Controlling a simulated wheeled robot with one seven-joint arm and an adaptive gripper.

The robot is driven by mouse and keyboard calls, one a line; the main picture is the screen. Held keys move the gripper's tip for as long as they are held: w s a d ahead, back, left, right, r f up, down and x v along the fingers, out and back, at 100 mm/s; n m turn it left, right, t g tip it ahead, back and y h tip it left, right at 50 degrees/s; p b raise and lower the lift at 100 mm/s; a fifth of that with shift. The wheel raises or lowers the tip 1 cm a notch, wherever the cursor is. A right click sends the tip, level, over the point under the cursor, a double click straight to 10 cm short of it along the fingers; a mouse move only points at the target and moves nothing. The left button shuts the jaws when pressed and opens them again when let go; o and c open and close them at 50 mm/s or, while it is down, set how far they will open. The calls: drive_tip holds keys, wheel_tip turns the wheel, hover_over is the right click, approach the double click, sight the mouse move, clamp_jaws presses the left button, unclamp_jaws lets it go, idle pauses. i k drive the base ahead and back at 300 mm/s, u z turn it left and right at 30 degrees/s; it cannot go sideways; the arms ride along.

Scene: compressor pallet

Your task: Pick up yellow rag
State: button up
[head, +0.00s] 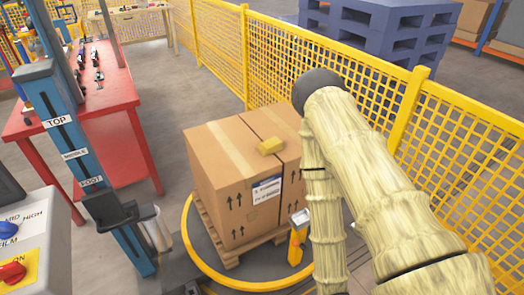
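Nothing touches the rag from above. My arm, in a pale ribbed sleeve, rises at the right, bends at a dark elbow and runs down out of the bottom of the view. My gripper is not in view, so its state does not show.
The box stands on a wooden pallet (228,258) inside a yellow ring (195,250). A blue post (80,160) and red table (115,105) stand left. Yellow mesh fencing (250,60) runs behind and right. A yellow-and-grey item (297,243) stands by the box's right corner.

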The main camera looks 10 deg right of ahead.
sight(273, 145)
drive_tip(key=u, duration=0.9)
drive_tip(key=i, duration=0.7)
drive_tip(key=z, duration=0.35)
